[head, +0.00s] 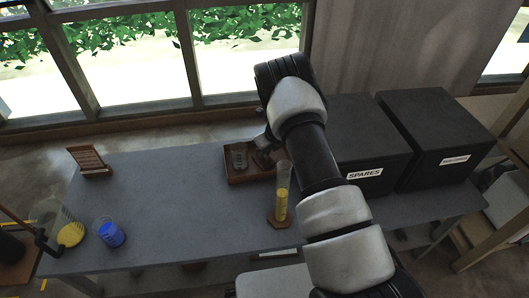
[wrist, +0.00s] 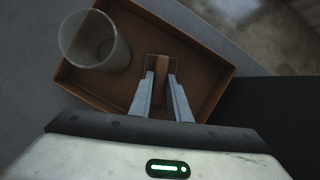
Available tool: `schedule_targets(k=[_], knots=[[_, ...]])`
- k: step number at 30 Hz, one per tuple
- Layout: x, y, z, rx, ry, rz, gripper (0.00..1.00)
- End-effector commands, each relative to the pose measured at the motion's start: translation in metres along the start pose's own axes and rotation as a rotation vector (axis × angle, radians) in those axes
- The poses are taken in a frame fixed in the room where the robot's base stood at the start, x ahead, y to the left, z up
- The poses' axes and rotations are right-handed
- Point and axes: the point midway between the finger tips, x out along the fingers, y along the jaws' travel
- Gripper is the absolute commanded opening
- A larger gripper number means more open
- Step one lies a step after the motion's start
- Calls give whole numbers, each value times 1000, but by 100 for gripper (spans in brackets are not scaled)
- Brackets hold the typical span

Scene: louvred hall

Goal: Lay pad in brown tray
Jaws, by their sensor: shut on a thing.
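The brown tray (head: 236,179) lies on the grey table near its back edge, and fills much of the wrist view (wrist: 205,50). A clear glass (wrist: 95,40) stands at the left in the tray; it also shows in the head view (head: 239,155). My gripper (wrist: 161,76) is over the right part of the tray. Its fingers are close together on a small brownish pad (wrist: 160,66), seen between and beyond the tips. I cannot tell whether the pad touches the tray floor. In the head view my arm partly hides the tray's right side.
A tall clear cylinder with yellow contents (head: 282,192) stands just right of the tray. Black boxes, one marked SPARES (head: 366,150), stand at the right. A blue-filled beaker (head: 111,235) and a small brown sign (head: 88,160) are at the left. The table's middle left is clear.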

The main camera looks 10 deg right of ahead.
Motion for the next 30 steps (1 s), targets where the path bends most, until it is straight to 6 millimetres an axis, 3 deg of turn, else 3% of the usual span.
schedule_targets(k=[4,5,8,20,30], knots=[[4,0,-2,0,1,0,0],[3,0,-2,0,0,0,20],[2,0,-1,0,1,0,35],[-7,0,1,1,0,0,35],[-76,0,2,2,-2,0,35]])
